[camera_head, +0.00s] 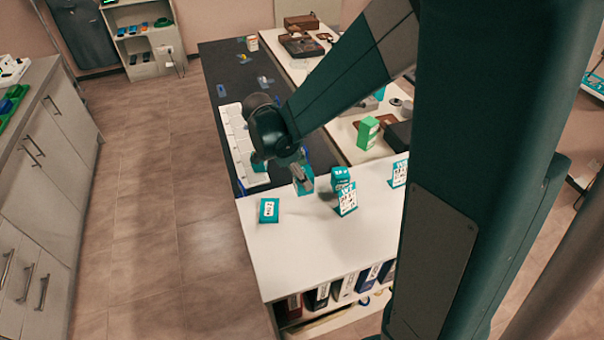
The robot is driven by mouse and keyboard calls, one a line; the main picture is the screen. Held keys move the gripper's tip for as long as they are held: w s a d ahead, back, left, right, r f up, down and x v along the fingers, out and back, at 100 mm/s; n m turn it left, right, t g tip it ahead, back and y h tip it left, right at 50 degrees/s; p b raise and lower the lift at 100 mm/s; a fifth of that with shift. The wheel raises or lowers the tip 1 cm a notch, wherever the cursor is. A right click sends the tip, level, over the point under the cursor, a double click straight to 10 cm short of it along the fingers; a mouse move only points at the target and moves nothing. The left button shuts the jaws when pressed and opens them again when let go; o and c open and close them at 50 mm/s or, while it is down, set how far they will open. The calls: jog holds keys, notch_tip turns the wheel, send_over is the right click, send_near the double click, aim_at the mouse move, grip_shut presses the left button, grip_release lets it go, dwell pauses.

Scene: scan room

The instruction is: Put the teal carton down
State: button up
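My gripper (302,181) is over the near white counter, at the end of my dark green arm. A teal carton (308,186) shows at its fingertips, partly covered by them, and the gripper looks closed on it. The carton is upright or nearly so, low over the counter's back part; I cannot tell whether its base touches the surface. Another teal carton (269,211) with a white label lies on the counter, to the left and nearer.
A teal box (341,175) and a white-and-teal sign (347,200) stand close on the gripper's right. Another sign (399,173) is farther right. A green box (368,133) stands behind. The white counter's (295,248) front part is clear. Binders (343,288) fill the shelf below.

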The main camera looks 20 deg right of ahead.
jog(key=shift+w, duration=0.1)
jog(key=w+d+f+b, duration=0.3)
jog(key=w+d+f, duration=0.2)
jog(key=w+d, duration=0.5)
jog(key=w+d+f+b, duration=0.4)
jog(key=w+d, duration=0.6)
jog(key=w, duration=0.2)
jog(key=shift+w+f+n, duration=0.3)
jog(key=shift+w+f, duration=0.05)
jog(key=shift+w, duration=0.05)
jog(key=shift+d, duration=0.1)
notch_tip(320, 180, down, 6)
jog(key=shift+f+b, duration=0.15)
jog(key=shift+b, duration=0.25)
jog(key=shift+f, duration=0.1)
jog(key=shift+f, duration=1.75)
jog(key=shift+f+b, duration=0.15)
jog(key=shift+b, duration=0.2)
jog(key=o, duration=0.9)
jog(key=shift+c, duration=0.2)
